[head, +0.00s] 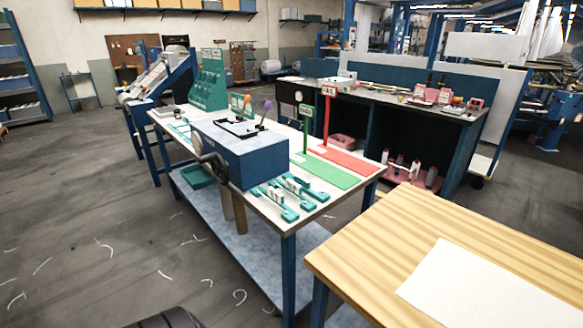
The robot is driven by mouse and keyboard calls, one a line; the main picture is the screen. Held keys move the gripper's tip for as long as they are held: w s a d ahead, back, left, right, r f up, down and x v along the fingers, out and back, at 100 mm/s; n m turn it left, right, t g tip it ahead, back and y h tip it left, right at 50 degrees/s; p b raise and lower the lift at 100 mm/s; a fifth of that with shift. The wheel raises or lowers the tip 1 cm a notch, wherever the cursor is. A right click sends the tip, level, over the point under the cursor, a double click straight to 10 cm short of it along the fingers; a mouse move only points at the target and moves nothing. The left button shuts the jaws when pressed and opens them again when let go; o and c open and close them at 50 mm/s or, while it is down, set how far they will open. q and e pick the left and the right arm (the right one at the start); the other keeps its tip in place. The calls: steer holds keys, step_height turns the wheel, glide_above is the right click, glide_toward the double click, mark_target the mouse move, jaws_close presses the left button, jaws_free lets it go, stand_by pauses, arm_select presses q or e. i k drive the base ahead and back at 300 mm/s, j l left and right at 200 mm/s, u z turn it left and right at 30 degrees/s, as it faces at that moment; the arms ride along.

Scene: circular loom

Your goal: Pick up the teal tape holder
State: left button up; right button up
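Several teal tool-like pieces with pale labels or parts lie side by side on the near end of the white-topped workbench (330,205). One teal piece (277,203) is nearest the left edge, and another teal piece (312,188) lies to its right. I cannot tell for certain which teal thing is the tape holder. A teal upright rack (209,82) stands at the far end of the same bench. Neither of my grippers is in view.
A blue box machine (240,160) with a side crank sits mid-bench. Green (325,170) and red (345,160) mats with sign posts lie beside it. A wooden table (400,225) with a white sheet (480,290) stands front right. Floor at left is open, with scattered pale threads.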

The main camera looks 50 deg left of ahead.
mark_target(289, 215)
steer(key=u, duration=1.7)
